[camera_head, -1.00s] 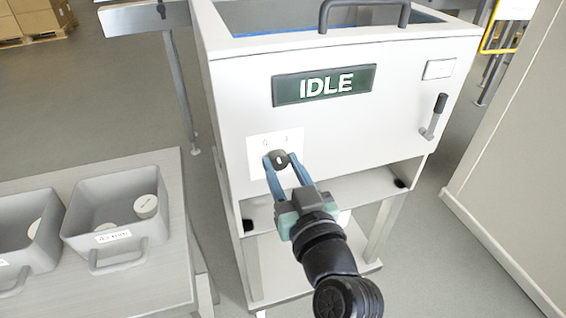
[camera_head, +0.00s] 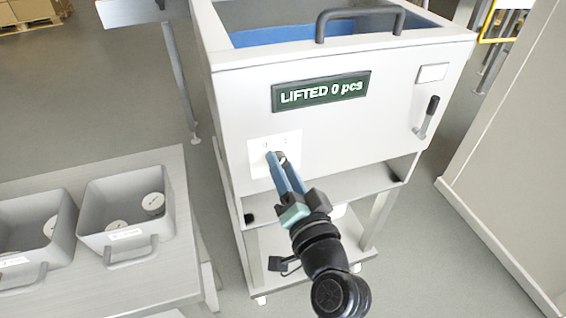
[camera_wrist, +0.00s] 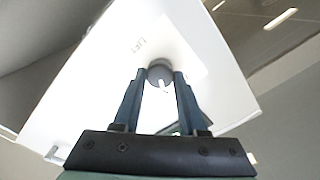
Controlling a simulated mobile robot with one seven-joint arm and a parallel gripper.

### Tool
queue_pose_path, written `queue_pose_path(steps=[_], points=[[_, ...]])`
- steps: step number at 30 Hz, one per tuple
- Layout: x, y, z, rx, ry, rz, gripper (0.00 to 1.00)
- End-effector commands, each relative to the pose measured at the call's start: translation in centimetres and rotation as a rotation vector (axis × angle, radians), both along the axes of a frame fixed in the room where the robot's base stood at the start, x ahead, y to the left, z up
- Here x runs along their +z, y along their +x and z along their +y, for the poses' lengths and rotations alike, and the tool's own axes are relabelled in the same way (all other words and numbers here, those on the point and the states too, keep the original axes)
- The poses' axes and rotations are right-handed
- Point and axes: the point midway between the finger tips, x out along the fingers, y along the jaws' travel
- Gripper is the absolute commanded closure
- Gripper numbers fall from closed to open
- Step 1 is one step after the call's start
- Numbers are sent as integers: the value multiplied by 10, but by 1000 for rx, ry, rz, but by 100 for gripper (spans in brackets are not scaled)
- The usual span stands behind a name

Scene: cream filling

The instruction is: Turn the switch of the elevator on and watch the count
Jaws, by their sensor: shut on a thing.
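The elevator is a white cabinet (camera_head: 345,125) on a wheeled stand. Its dark display (camera_head: 320,92) reads "LIFTED 0 pcs". The switch is a round dark knob (camera_head: 281,158) on a white plate (camera_head: 262,150) at the left of the front panel. My gripper (camera_head: 276,161) is shut on the knob, which its fingers partly hide in the head view. In the wrist view the knob (camera_wrist: 160,73) sits between the two blue fingers (camera_wrist: 156,85), with a pale pointer mark on it. Lettering beside it seems to read "LIFT".
Grey bins (camera_head: 100,205) with round pale pieces stand on the table (camera_head: 60,300) at the left. A black lever (camera_head: 427,118) is at the panel's right and a dark handle (camera_head: 360,10) is on top. A light wall (camera_head: 520,160) stands at the right, with bare floor between.

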Motion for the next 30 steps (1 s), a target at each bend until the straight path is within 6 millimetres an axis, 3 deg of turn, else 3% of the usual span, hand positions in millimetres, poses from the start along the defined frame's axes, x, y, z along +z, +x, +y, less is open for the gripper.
queue_pose_path(steps=[20, 21, 25, 30], points=[[-1, 0, 0, 0, 59, 21, 100], [-1, 0, 0, 0, 59, 21, 51], [-1, 0, 0, 0, 57, 20, 28], [-1, 0, 0, -1, 56, 19, 28]])
